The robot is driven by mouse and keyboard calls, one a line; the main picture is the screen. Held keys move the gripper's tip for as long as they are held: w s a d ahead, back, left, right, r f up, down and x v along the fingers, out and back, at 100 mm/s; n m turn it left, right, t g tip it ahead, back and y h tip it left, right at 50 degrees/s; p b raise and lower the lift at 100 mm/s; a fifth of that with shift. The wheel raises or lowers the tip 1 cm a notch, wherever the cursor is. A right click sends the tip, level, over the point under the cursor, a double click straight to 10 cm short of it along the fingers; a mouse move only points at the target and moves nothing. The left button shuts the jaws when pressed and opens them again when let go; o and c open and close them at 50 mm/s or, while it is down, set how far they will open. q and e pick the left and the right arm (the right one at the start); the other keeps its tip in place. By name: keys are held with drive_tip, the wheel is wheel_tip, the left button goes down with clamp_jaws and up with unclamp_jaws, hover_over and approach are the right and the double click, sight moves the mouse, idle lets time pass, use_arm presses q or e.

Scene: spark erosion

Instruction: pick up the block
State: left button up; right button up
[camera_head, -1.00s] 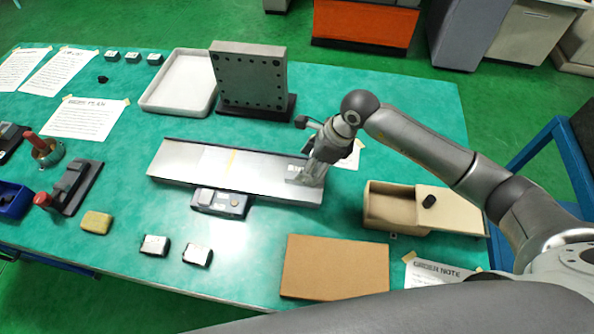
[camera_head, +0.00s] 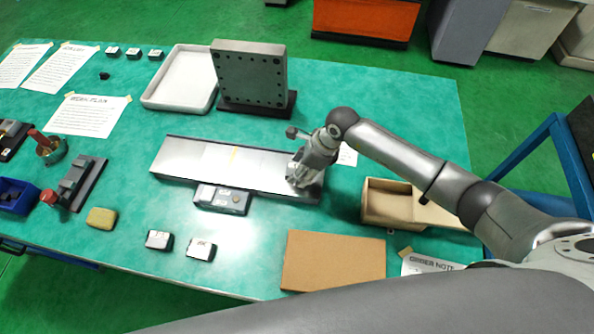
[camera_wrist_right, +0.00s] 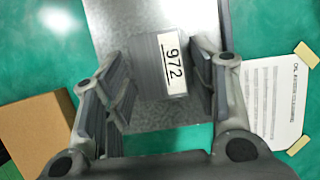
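A grey block with a white label reading 972 (camera_wrist_right: 150,68) stands on the right end of the metal plate (camera_head: 215,160). My right gripper (camera_wrist_right: 158,95) is open in the right wrist view, with one finger on each side of the block. A gap shows between the block and the left finger; the right finger is closer, and I cannot tell whether it touches. In the head view my right gripper (camera_head: 303,178) is at the plate's right end and mostly hides the block. My left gripper is not in view.
A small control box (camera_head: 221,199) sits at the plate's front edge. Two small blocks (camera_head: 159,240) (camera_head: 201,249) lie nearer, left of a brown board (camera_head: 333,262). An open wooden box (camera_head: 385,205) stands right. A drilled plate (camera_head: 250,78) and white tray (camera_head: 180,80) are behind.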

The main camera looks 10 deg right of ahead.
drive_tip(key=c, duration=1)
drive_tip(key=shift+w+r, duration=0.1)
clamp_jaws()
